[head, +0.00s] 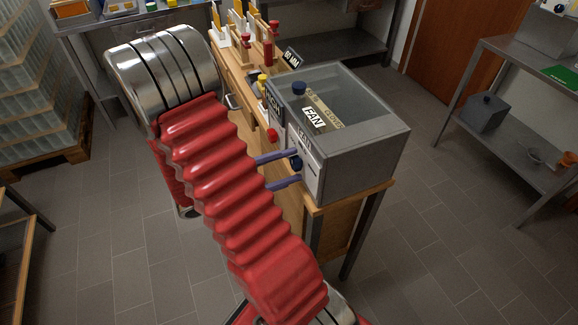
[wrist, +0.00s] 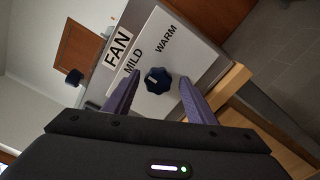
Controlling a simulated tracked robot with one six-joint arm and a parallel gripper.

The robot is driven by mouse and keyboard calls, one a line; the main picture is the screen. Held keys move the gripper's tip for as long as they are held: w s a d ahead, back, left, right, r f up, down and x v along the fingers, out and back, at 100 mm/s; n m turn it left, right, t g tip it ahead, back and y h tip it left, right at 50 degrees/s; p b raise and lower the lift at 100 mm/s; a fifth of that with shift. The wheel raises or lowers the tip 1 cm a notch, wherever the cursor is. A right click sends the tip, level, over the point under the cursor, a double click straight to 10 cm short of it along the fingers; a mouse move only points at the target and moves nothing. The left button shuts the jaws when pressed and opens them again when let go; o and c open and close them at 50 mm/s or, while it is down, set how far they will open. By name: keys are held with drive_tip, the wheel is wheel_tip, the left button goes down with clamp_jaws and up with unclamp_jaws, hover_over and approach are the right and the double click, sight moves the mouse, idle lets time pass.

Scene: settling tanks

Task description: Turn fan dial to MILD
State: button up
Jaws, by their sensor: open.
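The fan dial (wrist: 158,80) is a dark blue lobed knob on the white front panel (wrist: 180,52) of a grey box. The wrist view shows the labels FAN, MILD and WARM beside it. A pale mark shows on the dial's upper left part; I cannot tell exactly which label it points to. My gripper (wrist: 160,77) is open, with one purple finger on each side of the dial and gaps visible. In the head view my gripper (head: 298,166) reaches the panel from the left, and the dial (head: 296,162) shows partly between the fingers.
The grey box (head: 360,150) has a clear top and stands on the end of a wooden bench (head: 345,204). A dark blue knob (head: 298,88) sits at its top. A red knob (head: 272,134) is nearby. Metal shelves (head: 520,150) stand at right; open tiled floor lies in front.

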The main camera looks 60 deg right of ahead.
drive_tip(key=shift+w, duration=0.1)
drive_tip(key=v, duration=1.3)
drive_tip(key=shift+a, duration=0.35)
drive_tip(key=shift+w+f, duration=0.1)
drive_tip(key=shift+f, duration=0.1)
drive_tip(key=s+a+f+n+y, duration=0.2)
drive_tip(key=s+a+f+y, duration=0.15)
drive_tip(key=f, duration=0.25)
drive_tip(key=s+a+r+t+y, duration=0.1)
drive_tip(key=a+t+y, duration=0.2)
drive_tip(key=a+y, duration=0.35)
drive_tip(key=a+r+t+y, duration=0.1)
drive_tip(key=a+r+t, duration=0.1)
drive_tip(key=r+t, duration=0.2)
drive_tip(key=a+r+t+y, duration=0.2)
drive_tip(key=a+r+t, duration=0.1)
drive_tip(key=r, duration=0.5)
drive_tip(key=a+r+m+t+y, duration=0.1)
drive_tip(key=a+r+t+y, duration=0.1)
drive_tip(key=r, duration=0.5)
drive_tip(key=a+t, duration=0.1)
drive_tip(key=t, duration=0.1)
drive_tip(key=shift+w+t, duration=0.2)
drive_tip(key=shift+t, duration=0.2)
